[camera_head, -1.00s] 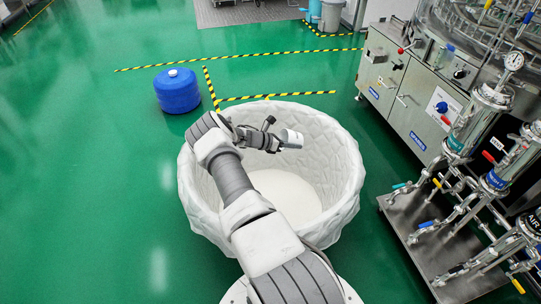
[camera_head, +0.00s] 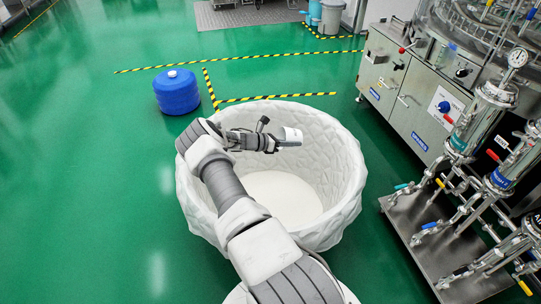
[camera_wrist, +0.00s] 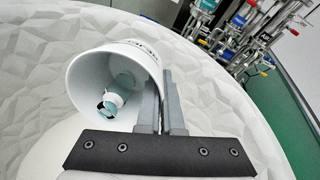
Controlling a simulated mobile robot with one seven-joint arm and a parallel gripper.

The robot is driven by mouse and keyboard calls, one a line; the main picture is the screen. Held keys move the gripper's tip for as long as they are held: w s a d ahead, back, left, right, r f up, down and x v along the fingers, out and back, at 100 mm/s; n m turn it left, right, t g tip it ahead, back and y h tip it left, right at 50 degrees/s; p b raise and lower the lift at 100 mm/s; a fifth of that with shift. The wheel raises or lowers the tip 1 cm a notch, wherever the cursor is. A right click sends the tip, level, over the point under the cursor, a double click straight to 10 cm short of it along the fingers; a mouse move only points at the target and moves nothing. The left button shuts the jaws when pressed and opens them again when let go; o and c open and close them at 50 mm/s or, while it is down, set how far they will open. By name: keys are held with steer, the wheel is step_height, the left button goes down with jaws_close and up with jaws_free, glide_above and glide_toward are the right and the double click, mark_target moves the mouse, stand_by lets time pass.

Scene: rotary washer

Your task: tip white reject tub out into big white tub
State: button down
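The white reject tub (camera_head: 291,136) is a small white cylinder lying on its side in the air over the big white tub (camera_head: 343,185). In the wrist view the reject tub (camera_wrist: 125,80) has its mouth towards the camera, with a small teal and clear item (camera_wrist: 112,98) inside. My gripper (camera_head: 274,142) is closed at the side of the reject tub; its grey fingers (camera_wrist: 161,85) are close together at the tub wall. The big tub has a faceted wall and a smooth pale floor. I see nothing lying on the visible part of that floor.
A blue drum (camera_head: 177,92) stands on the green floor at the back left. Yellow-black floor tape (camera_head: 275,97) runs behind the big tub. A steel machine (camera_head: 420,105) and pipework on a metal plate (camera_head: 430,240) stand to the right. The left floor is clear.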

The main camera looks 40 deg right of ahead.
mark_target(285, 148)
steer(key=shift+w+a+r+g+h+b, duration=0.15)
steer(key=shift+w+a+h+b, duration=0.1)
steer(key=shift+a+h+b, duration=0.3)
steer(key=shift+w+a+r+g+h+b, duration=0.15)
steer(key=shift+w+a+h+b, duration=0.15)
steer(key=shift+b, duration=0.3)
steer(key=shift+w+a+r+g+h, duration=0.15)
steer(key=shift+a+r+g+h, duration=0.2)
steer(key=shift+h, duration=0.3)
steer(key=shift+w+a+r+g+h, duration=0.15)
steer(key=shift+a+r+g+h, duration=0.15)
steer(key=shift+h, duration=0.3)
stand_by(0.5)
steer(key=shift+w+a+r+g+h, duration=0.15)
steer(key=shift+a+g+h, duration=0.1)
steer(key=shift+h, duration=0.25)
steer(key=shift+w+a+g+h, duration=0.15)
steer(key=shift+a+g+h, duration=0.1)
steer(key=shift+h, duration=0.25)
stand_by(0.5)
steer(key=shift+n, duration=0.3)
stand_by(0.5)
